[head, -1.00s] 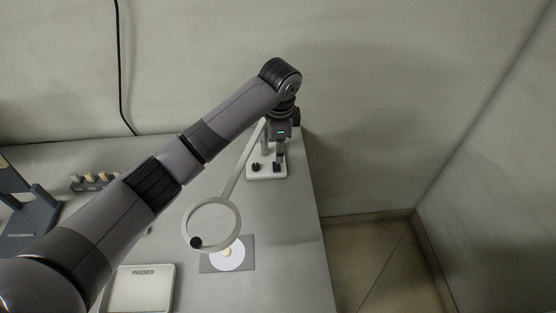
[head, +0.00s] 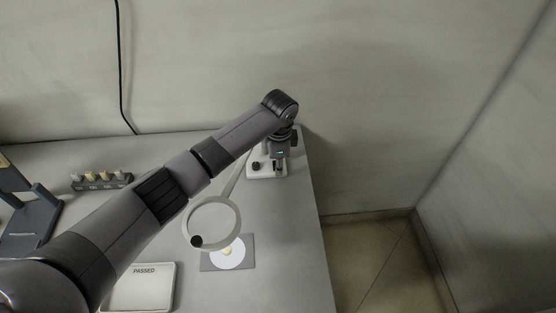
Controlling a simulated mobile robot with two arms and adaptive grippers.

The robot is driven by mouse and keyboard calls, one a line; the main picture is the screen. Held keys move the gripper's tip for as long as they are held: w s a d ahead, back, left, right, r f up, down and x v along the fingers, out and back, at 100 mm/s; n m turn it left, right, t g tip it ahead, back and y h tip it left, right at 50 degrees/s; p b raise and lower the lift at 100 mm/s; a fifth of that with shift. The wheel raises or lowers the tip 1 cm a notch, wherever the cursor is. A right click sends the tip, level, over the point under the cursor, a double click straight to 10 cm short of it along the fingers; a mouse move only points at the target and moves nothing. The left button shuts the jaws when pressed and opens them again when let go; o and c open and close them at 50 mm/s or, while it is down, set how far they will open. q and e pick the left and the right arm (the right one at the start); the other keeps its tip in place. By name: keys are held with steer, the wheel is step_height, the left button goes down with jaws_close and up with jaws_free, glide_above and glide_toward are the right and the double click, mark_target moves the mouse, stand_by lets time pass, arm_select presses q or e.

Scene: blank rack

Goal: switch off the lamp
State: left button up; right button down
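The lamp has a white base (head: 258,173) at the back right of the grey table, with a dark knob (head: 256,165) on it. A pale arm runs from the base to a ring-shaped head (head: 212,222) with a dark knob on its rim. My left arm reaches across from the left. My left gripper (head: 278,166) points down over the right part of the base, and its fingers are mostly hidden by its own body. I cannot tell whether it touches the base. My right gripper is not in view.
A grey mat (head: 243,263) with a white disc (head: 227,253) lies under the ring. A tray marked PASSED (head: 152,298) is at the front. A small rack (head: 101,181) and a dark stand (head: 34,222) are at left. The table's right edge drops to the floor.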

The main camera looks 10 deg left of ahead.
arm_select(q)
jaws_close()
steer(key=shift+w+g, duration=0.2)
steer(key=shift+g, duration=0.5)
steer(key=shift+o, duration=1.4)
jaws_free()
steer(key=shift+r, duration=0.1)
step_height(320, 180, up, 12)
steer(key=shift+s, duration=0.2)
steer(key=shift+c, duration=0.2)
